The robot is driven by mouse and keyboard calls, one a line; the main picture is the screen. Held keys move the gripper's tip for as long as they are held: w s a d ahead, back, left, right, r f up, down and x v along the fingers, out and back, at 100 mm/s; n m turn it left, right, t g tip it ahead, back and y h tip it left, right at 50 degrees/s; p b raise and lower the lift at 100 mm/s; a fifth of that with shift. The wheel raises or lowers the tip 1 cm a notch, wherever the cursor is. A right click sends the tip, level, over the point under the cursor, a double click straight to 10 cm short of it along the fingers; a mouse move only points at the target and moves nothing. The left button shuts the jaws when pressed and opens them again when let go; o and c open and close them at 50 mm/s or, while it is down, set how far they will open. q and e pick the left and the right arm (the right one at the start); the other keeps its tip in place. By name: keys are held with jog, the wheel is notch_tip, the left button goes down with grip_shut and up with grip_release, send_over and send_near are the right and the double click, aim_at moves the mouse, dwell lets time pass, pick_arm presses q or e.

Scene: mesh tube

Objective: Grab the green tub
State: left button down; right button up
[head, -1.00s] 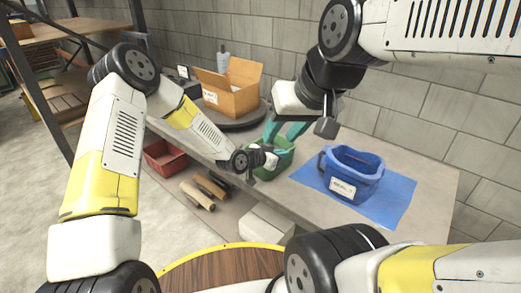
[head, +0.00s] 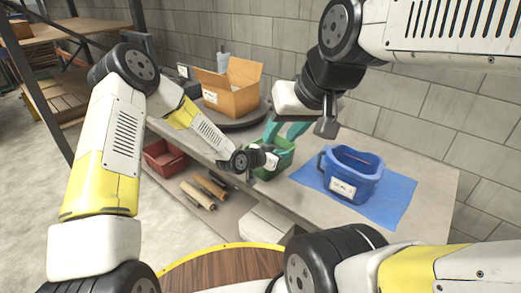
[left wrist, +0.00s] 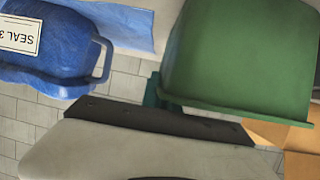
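The green tub (head: 284,162) stands near the front edge of the grey bench in the head view. In the left wrist view it fills the upper right (left wrist: 240,60). My left gripper (head: 276,153) is at the tub's left side; its finger gap is hidden, and I cannot tell whether it touches the tub. A small teal part shows beside the tub in the left wrist view. My right gripper (head: 285,132) is above and behind the tub, its two teal fingers spread apart with nothing seen between them. The fingertips are partly hidden by the tub and left gripper.
A blue labelled tub (head: 352,176) stands on a blue mat (head: 397,198) to the right. An open cardboard box (head: 232,98) is behind on a dark round stand. A red bin (head: 166,158), brown rolls (head: 198,195) and a white box (head: 266,224) lie below the bench top.

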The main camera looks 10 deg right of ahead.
pick_arm(q)
jog(key=shift+r, duration=0.2)
jog(key=shift+r, duration=4.85)
